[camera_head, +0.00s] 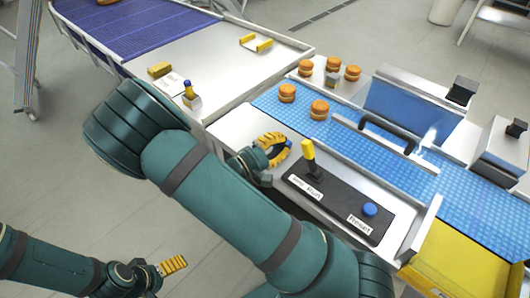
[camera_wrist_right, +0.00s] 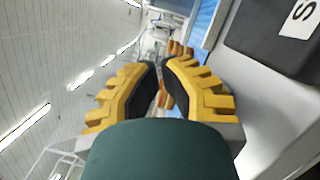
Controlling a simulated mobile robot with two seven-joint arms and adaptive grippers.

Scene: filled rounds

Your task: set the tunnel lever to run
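The tunnel lever has a yellow handle (camera_head: 308,150) on a short black stem. It stands on a black control box (camera_head: 338,200) and leans slightly to the upper left. A small white label (camera_head: 306,188) lies in front of it, its print hard to read; I cannot tell which setting the lever is at. My right gripper (camera_head: 280,149) is just left of the handle, apart from it. In the right wrist view its yellow fingers (camera_wrist_right: 160,65) are nearly together with nothing held. The lever is not visible there. My left gripper (camera_head: 174,265) is low left, away from the box.
A blue button (camera_head: 370,208) sits on the same box. Behind is a blue conveyor (camera_head: 345,128) with orange-brown filled rounds (camera_head: 287,92) and a raised blue panel with a dark handle (camera_head: 388,132). A white table (camera_head: 215,60) is at upper left. A yellow bin (camera_head: 450,262) is at lower right.

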